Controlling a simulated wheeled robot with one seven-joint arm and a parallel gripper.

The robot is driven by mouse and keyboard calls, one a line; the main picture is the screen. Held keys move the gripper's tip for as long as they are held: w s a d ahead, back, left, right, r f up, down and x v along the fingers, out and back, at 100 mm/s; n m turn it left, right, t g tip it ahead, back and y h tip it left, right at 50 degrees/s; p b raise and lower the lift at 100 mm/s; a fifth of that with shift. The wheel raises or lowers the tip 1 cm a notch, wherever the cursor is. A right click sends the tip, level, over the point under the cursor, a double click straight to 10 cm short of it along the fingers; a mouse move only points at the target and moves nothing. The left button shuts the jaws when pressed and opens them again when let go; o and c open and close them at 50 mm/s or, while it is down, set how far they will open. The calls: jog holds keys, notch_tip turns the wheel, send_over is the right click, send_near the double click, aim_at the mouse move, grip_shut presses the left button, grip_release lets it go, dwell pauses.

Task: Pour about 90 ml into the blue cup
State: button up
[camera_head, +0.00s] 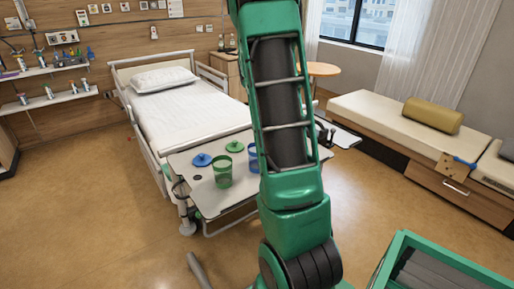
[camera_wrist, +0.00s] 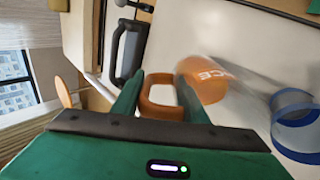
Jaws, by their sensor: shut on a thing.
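The blue cup (camera_head: 253,157) stands on the overbed table, partly covered by my arm in the head view. It also shows at the right edge of the wrist view (camera_wrist: 297,122). In the wrist view my gripper (camera_wrist: 160,92) is shut on the orange handle of a jug (camera_wrist: 207,80). The jug has orange parts with white letters and a clear body reaching right towards the blue cup. Its tilt and any liquid are hard to tell. My arm hides the jug and gripper in the head view.
A green cup (camera_head: 222,174) stands left of the blue cup on the overbed table (camera_head: 212,202). A bed (camera_head: 188,108) stands behind the table. The floor at front left is clear.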

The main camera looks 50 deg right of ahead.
jog(key=shift+w+a+r+h, duration=0.1)
jog(key=shift+a+r+h, duration=0.55)
jog(key=shift+h, duration=0.35)
jog(key=shift+w+a+r+h, duration=0.1)
jog(key=shift+a+r+h, duration=0.1)
jog(key=shift+r+h, duration=0.3)
jog(key=shift+a+r+h, duration=0.2)
jog(key=shift+r+h, duration=0.2)
jog(key=shift+r, duration=0.15)
jog(key=shift+a+r+h+b, duration=0.4)
jog(key=shift+r+h, duration=0.25)
jog(key=shift+r, duration=0.1)
jog(key=shift+a+r+h+b, duration=0.25)
jog(key=shift+r+h+b, duration=0.1)
jog(key=shift+r+h, duration=0.35)
jog(key=shift+a+r+h+b, duration=0.3)
jog(key=shift+r+h+b, duration=0.1)
jog(key=shift+b, duration=0.2)
jog(key=shift+a+r+h+b, duration=0.5)
jog(key=shift+a+r+h, duration=0.05)
jog(key=shift+a, duration=0.35)
jog(key=shift+g, duration=0.4)
jog(key=shift+a+r+h+b, duration=0.3)
jog(key=shift+a+b, duration=0.2)
jog(key=shift+b, duration=0.65)
jog(key=shift+a+r+h+b, duration=0.3)
jog(key=shift+r+h+b, duration=0.15)
jog(key=shift+b, duration=0.3)
